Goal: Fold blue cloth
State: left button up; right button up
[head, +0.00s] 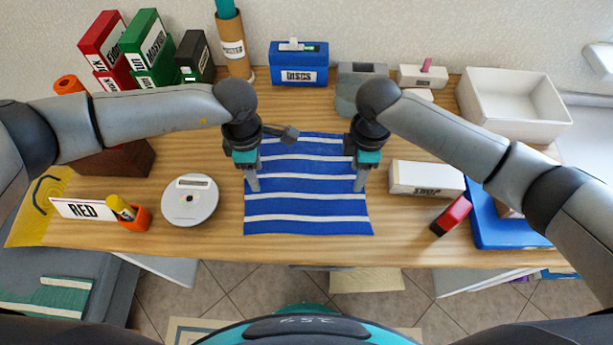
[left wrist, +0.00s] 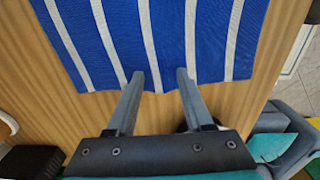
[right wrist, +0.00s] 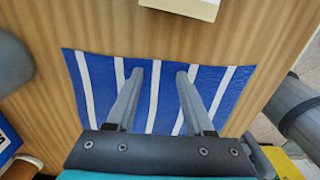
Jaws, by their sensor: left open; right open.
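The blue cloth (head: 305,202) with white stripes lies flat and spread out on the wooden table in the head view. It also shows in the left wrist view (left wrist: 205,35) and in the right wrist view (right wrist: 140,85). My left gripper (head: 254,188) is open over the cloth's left edge; in the left wrist view its fingertips (left wrist: 160,75) reach just over that edge. My right gripper (head: 360,188) is open over the cloth's right side; its fingertips (right wrist: 168,68) lie over the cloth in the right wrist view. Neither holds anything. Contact with the cloth cannot be told.
A white disc device (head: 190,205) and an orange cup (head: 135,218) stand left of the cloth. A white box (head: 425,178), a red object (head: 451,216) and a blue tray (head: 495,225) are on the right. A blue box (head: 299,68) stands behind. The table's front edge is clear.

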pick_arm(q)
grip_shut()
pick_arm(e)
jog(key=shift+s+f, duration=0.1)
grip_shut()
dwell(0.7)
